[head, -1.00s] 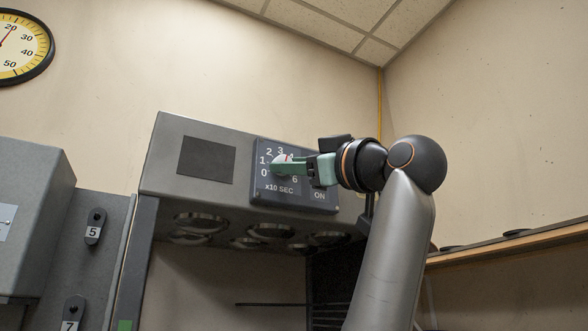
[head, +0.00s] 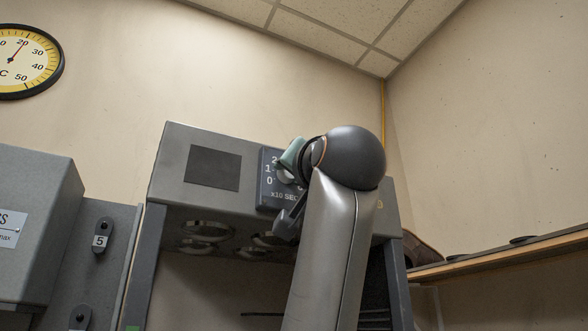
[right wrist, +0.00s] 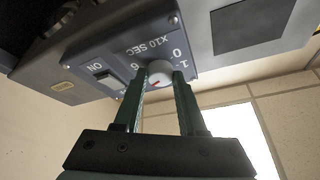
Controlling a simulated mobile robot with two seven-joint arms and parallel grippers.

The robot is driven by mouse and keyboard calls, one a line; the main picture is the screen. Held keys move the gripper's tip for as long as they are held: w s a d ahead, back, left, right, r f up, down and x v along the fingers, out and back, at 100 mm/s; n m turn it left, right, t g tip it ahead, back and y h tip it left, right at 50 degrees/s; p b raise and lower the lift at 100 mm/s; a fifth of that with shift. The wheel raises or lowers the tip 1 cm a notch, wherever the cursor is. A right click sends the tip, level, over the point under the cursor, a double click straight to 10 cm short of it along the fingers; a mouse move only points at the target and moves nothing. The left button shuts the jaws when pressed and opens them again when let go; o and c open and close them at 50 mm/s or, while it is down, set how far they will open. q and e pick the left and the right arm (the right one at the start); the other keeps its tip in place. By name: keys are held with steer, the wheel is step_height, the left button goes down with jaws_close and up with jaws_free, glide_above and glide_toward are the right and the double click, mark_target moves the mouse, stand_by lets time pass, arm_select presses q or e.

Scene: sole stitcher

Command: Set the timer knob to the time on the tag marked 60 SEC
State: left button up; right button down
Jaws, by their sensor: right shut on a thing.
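The timer knob (right wrist: 160,74) is a round white dial with a red mark on a dark panel (right wrist: 118,62) labelled x10 SEC. In the right wrist view the red mark is on the knob's lower-left part; I cannot tell which number it points at. The 0, 1 and 6 show there, and the fingers cover others. My right gripper (right wrist: 161,80) is shut on the knob, one green finger on each side. In the head view my right gripper (head: 291,158) and arm hide much of the panel, and part of the knob (head: 285,175) shows. No tag reading 60 SEC is visible. My left gripper is not in view.
The panel sits on a grey machine housing (head: 172,180). An ON switch (right wrist: 108,80) is on the same panel, near the fingers. A yellow dial gauge (head: 30,62) hangs at the upper left. A grey cabinet (head: 45,185) stands left, and a shelf (head: 500,252) runs along the right wall.

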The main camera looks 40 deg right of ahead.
steer(key=shift+w+a+r+m+g+h+p, duration=0.15)
steer(key=shift+m+g+h+p, duration=0.6)
steer(key=shift+m, duration=1.5)
steer(key=shift+s+a+r+m+g+h+p, duration=0.1)
steer(key=shift+r+m+g+h+p, duration=0.15)
steer(key=shift+m+g, duration=1.5)
steer(key=shift+w+a+r+m+g+h+p, duration=0.15)
steer(key=shift+m+g+h+p, duration=0.35)
steer(key=shift+m, duration=2.3)
steer(key=shift+s+f, duration=0.1)
steer(key=shift+c, duration=2.4)
jaws_free()
steer(key=b+v, duration=0.2)
steer(key=v, duration=1)
steer(key=shift+s, duration=0.25)
steer(key=shift+a, duration=0.1)
